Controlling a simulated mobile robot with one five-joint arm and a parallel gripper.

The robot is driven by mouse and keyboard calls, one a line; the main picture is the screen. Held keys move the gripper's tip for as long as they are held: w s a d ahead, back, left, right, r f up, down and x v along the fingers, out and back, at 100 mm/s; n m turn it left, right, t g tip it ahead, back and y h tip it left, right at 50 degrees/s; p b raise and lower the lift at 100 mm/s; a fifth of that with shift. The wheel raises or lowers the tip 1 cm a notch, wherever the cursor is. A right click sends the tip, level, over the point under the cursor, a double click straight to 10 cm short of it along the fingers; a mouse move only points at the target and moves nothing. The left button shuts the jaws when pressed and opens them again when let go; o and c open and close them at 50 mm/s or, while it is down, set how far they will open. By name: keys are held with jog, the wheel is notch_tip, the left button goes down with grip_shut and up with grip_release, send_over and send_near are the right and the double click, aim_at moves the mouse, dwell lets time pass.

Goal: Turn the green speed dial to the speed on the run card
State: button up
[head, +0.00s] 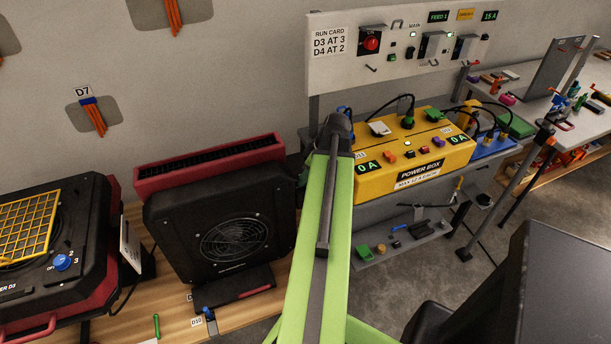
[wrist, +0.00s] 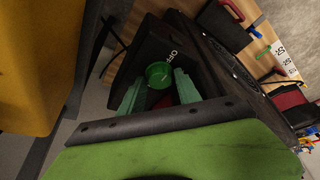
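The green speed dial (wrist: 158,73) shows in the wrist view on a black housing (wrist: 140,55), with the white word OFF beside it. My gripper (wrist: 160,79) has its two green fingers apart, one on each side of the dial. I cannot tell whether they touch it. The dial's pointer and other speed marks are not readable. In the head view the run card (head: 330,41) reads D3 AT 3 and D4 AT 2. The green dial and my gripper's fingers do not show in the head view.
A black dryer with a blue dial (head: 61,263) and yellow grille (head: 27,226) stands at left. Another black blower (head: 225,225) stands on the wooden bench. The yellow power box (head: 415,158) with cables is right of my arm. A large yellow surface (wrist: 40,60) fills the wrist view's left.

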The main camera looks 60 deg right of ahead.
grip_shut()
jog(key=shift+a+m+h, duration=0.2)
jog(key=shift+m+h, duration=0.2)
jog(key=shift+m, duration=0.6)
jog(key=shift+d+m, duration=0.1)
jog(key=shift+m, duration=0.5)
jog(key=shift+o, duration=2.2)
grip_release()
